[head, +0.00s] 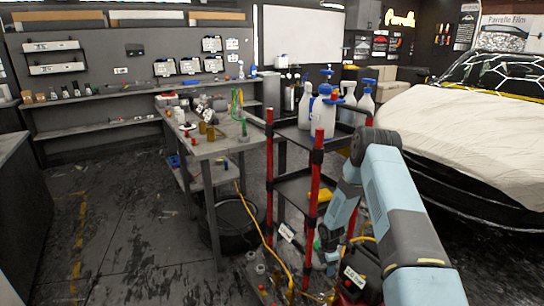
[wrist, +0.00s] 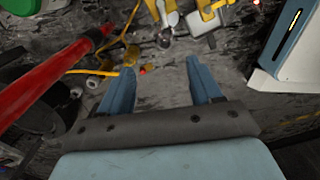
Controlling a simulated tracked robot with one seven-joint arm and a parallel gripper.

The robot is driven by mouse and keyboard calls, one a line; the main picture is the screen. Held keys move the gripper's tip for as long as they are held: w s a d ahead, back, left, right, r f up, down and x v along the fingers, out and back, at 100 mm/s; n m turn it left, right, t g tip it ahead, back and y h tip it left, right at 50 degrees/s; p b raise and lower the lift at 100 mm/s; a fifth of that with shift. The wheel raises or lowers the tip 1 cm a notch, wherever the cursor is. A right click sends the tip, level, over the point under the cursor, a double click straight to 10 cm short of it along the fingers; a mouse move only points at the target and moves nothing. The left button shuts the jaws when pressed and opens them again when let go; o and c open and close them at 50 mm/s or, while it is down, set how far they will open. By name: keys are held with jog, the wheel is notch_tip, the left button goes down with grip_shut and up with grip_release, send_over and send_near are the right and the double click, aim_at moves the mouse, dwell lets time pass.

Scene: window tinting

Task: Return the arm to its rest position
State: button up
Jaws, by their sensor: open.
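My arm (head: 395,200), light blue and grey, rises from the lower right of the head view, bends at a dark joint, and reaches down beside the cart. My gripper (wrist: 162,82) is open in the wrist view, with two blue fingers apart and nothing between them. Its fingers point over a dark, scuffed surface. In the head view the arm's end is low by the cart's right side, partly hidden among clutter.
A cart (head: 295,190) with red posts carries spray bottles (head: 323,115) close to my arm. A red post (wrist: 50,85) shows left of my gripper. Yellow tools (wrist: 180,18) lie ahead. A covered car (head: 470,130) stands right. Open floor (head: 130,220) is at left.

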notch_tip(320, 180, up, 36)
jog(key=s+d+m+t+h, duration=0.1)
jog(key=m+t, duration=0.1)
jog(key=m, duration=0.5)
jog(key=s+a+r+m+t, duration=0.1)
jog(key=s+r+m, duration=0.2)
jog(key=s+r, duration=0.5)
jog(key=s+r+m, duration=0.2)
jog(key=s+r, duration=0.3)
jog(key=r, duration=0.6)
jog(key=s+a+r+m+t, duration=0.1)
jog(key=s+r+m, duration=0.3)
jog(key=s, duration=0.9)
jog(key=s+a+r+m+t+y, duration=0.1)
jog(key=s+r+m, duration=0.3)
jog(key=s, duration=0.9)
notch_tip(320, 180, up, 2)
jog(key=shift+s+a+r, duration=0.1)
jog(key=shift+s+a, duration=0.05)
jog(key=shift+a, duration=0.45)
